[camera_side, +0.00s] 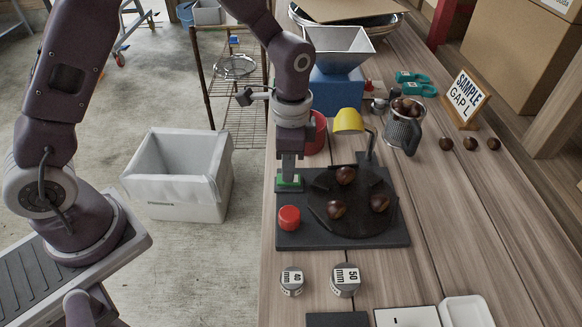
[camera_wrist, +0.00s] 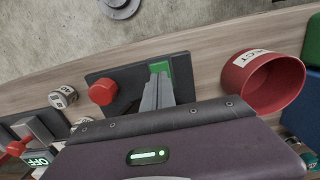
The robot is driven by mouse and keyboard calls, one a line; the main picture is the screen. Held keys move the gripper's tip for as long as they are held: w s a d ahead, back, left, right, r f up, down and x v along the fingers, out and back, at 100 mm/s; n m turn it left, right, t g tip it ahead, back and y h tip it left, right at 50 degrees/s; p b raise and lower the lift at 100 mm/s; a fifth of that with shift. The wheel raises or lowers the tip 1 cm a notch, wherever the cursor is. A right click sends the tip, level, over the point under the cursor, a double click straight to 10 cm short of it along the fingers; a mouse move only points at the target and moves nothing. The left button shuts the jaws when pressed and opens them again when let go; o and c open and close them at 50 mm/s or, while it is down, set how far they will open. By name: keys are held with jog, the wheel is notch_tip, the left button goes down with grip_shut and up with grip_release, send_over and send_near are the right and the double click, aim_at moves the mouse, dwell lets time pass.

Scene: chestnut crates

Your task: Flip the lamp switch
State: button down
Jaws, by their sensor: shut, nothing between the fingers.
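A green switch (camera_side: 289,183) sits at the far left corner of a dark base board (camera_side: 340,240); it also shows in the wrist view (camera_wrist: 158,67). My gripper (camera_side: 290,172) points straight down with its fingers together, at the switch and partly covering it. In the wrist view my gripper (camera_wrist: 157,80) is shut and empty beside the green. I cannot tell whether the fingertips press on it. A small lamp with a yellow head (camera_side: 348,121) leans over the board; I see no clear glow from it.
A red knob (camera_side: 289,217) is on the board close in front of the switch. A dark round plate (camera_side: 350,222) beside it carries chestnuts (camera_side: 337,210). A red container (camera_side: 317,133) stands just behind. Labelled weights (camera_side: 345,281) stand in front. A white bin (camera_side: 180,175) is on the floor.

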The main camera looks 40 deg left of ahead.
notch_tip(320, 180, up, 14)
jog(key=shift+w+d, duration=0.15)
jog(key=shift+d, duration=0.05)
dwell(0.4)
jog(key=shift+s+a, duration=0.4)
jog(key=shift+s, duration=0.05)
jog(key=shift+f, duration=0.1)
notch_tip(320, 180, down, 14)
jog(key=shift+s+a+r, duration=0.1)
jog(key=shift+s+a, duration=0.05)
